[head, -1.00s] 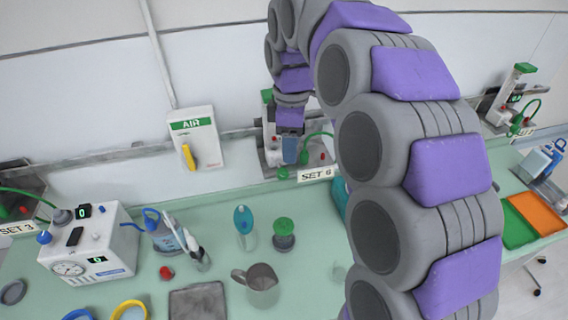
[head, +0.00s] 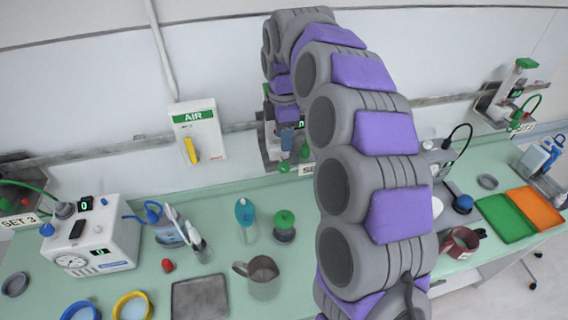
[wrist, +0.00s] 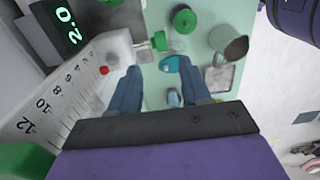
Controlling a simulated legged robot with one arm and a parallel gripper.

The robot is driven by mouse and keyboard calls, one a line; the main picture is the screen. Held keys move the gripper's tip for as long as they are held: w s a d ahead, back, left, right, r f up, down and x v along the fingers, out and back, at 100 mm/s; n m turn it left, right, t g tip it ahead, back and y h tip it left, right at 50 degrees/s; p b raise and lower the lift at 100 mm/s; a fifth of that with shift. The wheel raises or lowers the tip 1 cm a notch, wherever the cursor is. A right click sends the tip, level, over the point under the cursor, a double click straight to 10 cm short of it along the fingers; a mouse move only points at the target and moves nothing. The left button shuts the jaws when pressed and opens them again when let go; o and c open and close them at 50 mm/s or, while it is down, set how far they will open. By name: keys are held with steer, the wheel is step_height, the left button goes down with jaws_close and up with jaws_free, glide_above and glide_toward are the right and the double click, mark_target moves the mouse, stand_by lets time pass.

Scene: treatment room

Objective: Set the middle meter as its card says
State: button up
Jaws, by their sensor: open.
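The middle meter (head: 270,142) stands against the back wall, partly behind my arm. Its card (head: 306,169) is mostly hidden by my arm now; it read SET 6 a second ago. In the wrist view the meter's dark display (wrist: 62,28) shows what looks like 2.0 in green. Its white scale (wrist: 62,100) has printed numbers, and a small green knob (wrist: 159,40) sticks out from its white block. My gripper (wrist: 160,68) is open and empty, its two blue fingers apart with the knob just beyond the tips. In the head view my gripper (head: 287,138) is in front of the meter.
A white AIR box (head: 198,132) with a yellow lever is on the wall to the left. The bench holds a green-topped jar (head: 284,226), a teal bottle (head: 245,220), a metal mug (head: 263,277) and a dark tray (head: 199,299). The SET 3 device (head: 93,240) stands left.

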mark_target(284, 163)
step_height(284, 163, down, 10)
steer(key=shift+f+b, duration=0.1)
steer(key=shift+b, duration=0.45)
steer(key=shift+c, duration=0.3)
jaws_close()
